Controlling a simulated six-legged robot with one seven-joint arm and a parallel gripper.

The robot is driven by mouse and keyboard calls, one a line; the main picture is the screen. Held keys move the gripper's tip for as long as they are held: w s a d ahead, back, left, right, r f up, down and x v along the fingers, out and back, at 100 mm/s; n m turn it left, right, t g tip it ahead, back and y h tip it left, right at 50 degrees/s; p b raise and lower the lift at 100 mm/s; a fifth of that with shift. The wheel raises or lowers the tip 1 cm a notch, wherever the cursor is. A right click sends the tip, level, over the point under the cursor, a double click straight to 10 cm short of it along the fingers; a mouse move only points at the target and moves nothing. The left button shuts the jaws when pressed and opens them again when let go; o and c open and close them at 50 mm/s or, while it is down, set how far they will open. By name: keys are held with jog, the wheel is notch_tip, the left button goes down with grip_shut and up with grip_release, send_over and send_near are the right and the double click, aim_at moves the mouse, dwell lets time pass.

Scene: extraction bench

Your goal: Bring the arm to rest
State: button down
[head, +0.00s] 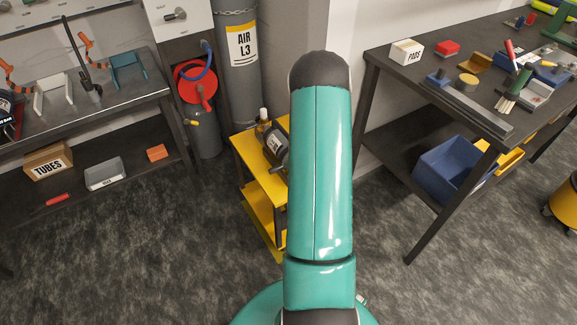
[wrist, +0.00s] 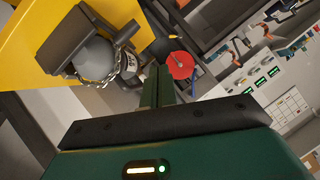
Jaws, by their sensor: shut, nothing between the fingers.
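My gripper (wrist: 158,72) shows in the wrist view, its dark green fingers together with nothing between them. Its wide dark palm fills the bottom of that view. In the head view my teal arm rises through the middle, and the gripper is hidden behind it. I see no contact with either.
In the head view the yellow cart (head: 262,172) stands behind my arm. A left bench (head: 120,100) and a right bench (head: 385,72) flank it. A grey AIR L3 cylinder (head: 240,75) and a red reel (head: 192,88) stand at the back. Carpet is clear at lower left.

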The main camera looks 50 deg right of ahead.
dwell(0.4)
jog(key=w+a+r+n+g+y, duration=0.1)
jog(key=w+a+r+n+y, duration=0.15)
jog(key=a+r, duration=0.6)
jog(key=w+a+r+n+g+y, duration=0.1)
jog(key=w+a+r+g+y, duration=0.2)
jog(key=a+r, duration=0.6)
jog(key=s+a+r+n+g+y, duration=0.1)
jog(key=s+a+r, duration=0.15)
jog(key=a, duration=0.35)
jog(key=s+a+r+n+g+y, duration=0.1)
jog(key=s+a+r+g, duration=0.1)
jog(key=a+r, duration=0.35)
jog(key=s+a+r+h, duration=0.4)
jog(key=s, duration=0.2)
jog(key=s+a+r+h, duration=0.3)
jog(key=s+r+h, duration=0.1)
jog(key=s, duration=0.3)
jog(key=shift+s+a+r+n, duration=0.2)
jog(key=shift+a+r+n, duration=0.15)
jog(key=shift+r, duration=0.3)
